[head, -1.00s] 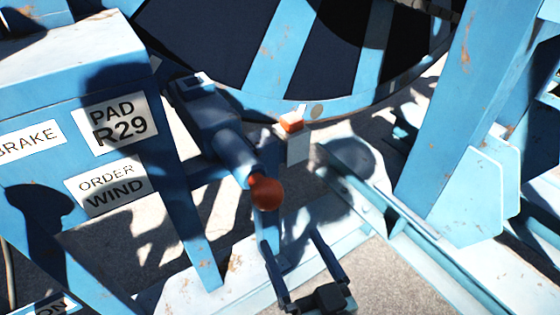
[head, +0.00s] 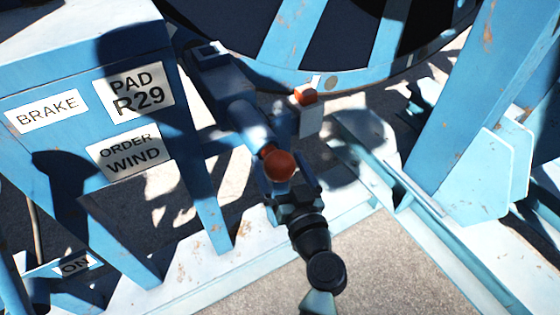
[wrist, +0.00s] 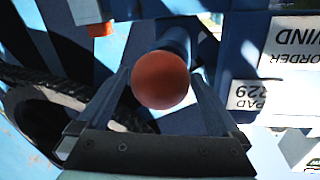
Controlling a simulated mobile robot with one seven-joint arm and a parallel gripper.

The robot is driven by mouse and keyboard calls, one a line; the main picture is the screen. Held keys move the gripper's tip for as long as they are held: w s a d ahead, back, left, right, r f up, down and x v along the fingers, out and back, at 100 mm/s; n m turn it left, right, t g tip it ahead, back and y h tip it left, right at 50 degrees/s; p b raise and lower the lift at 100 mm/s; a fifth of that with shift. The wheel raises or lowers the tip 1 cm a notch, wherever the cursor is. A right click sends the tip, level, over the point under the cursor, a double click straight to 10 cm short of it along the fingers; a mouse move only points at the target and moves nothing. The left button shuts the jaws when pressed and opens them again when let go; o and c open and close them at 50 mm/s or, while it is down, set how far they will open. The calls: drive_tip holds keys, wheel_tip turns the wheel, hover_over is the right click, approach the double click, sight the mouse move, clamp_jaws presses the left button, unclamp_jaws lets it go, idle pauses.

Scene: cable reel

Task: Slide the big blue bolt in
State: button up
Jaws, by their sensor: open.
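The big blue bolt (head: 250,124) is a thick blue cylinder in a blue housing (head: 208,72) beside the reel's rim. Its near end carries a red-orange ball knob (head: 279,166). My gripper (head: 287,183) is at the knob, with its fingers partly hidden behind and below it in the head view. In the wrist view, the open fingers of my gripper (wrist: 163,95) stand on either side of the knob (wrist: 161,80), with a gap visible at the right finger. Contact at the left finger cannot be told. The bolt shaft (wrist: 176,42) runs away behind the knob.
The blue reel rim (head: 330,82) curves behind the bolt. An orange-topped grey block (head: 308,112) stands just right of it. A blue cabinet (head: 60,75) with labels is at left, a slanted blue post (head: 455,105) at right. Open concrete (head: 385,265) lies in front.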

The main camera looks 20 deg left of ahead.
clamp_jaws()
drive_tip(key=shift+w+a, duration=0.1)
idle(0.5)
